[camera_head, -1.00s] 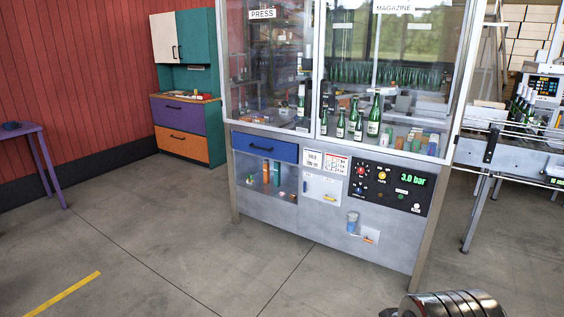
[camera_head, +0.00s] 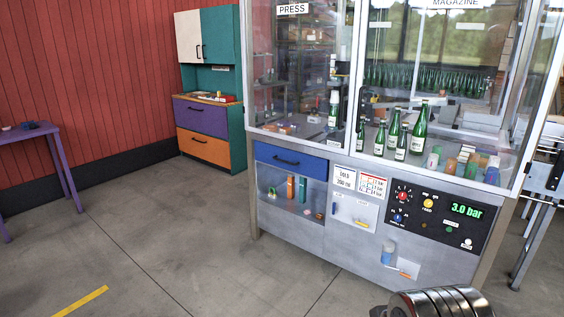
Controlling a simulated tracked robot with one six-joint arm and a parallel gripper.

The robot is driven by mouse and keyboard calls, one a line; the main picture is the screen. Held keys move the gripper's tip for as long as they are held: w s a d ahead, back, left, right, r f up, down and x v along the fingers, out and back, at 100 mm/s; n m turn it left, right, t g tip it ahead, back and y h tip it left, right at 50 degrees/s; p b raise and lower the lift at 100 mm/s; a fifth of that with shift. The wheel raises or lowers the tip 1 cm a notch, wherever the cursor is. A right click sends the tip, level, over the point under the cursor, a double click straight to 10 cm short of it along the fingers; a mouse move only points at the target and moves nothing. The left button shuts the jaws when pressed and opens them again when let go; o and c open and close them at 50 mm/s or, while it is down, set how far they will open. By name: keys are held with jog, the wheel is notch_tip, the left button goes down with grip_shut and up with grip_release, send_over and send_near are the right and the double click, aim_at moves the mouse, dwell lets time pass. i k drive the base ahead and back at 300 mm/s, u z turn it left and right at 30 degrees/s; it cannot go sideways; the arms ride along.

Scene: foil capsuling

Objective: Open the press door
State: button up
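The press door (camera_head: 301,70) is a clear framed panel under the "PRESS" sign (camera_head: 292,9), on the left part of the machine cabinet. It appears shut. Behind it a green bottle (camera_head: 334,108) stands near the right side, with small things on the floor of the bay. A wider clear panel under the "MAGAZINE" sign (camera_head: 456,3) covers the right bay, with several green bottles (camera_head: 394,130) behind it. Part of my arm shows at the bottom edge, right of centre. My gripper is not in view.
A blue drawer (camera_head: 290,161) and a control panel (camera_head: 436,216) reading 3.0 bar sit below the glass. A coloured cupboard (camera_head: 207,117) stands back left, a purple table (camera_head: 30,135) far left. A conveyor (camera_head: 541,185) stands at right. The floor in front is clear.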

aim_at(300, 8)
jog(key=u, duration=0.3)
jog(key=i, duration=1.9)
jog(key=u, duration=0.35)
jog(key=i, duration=1.2)
jog(key=u, duration=0.15)
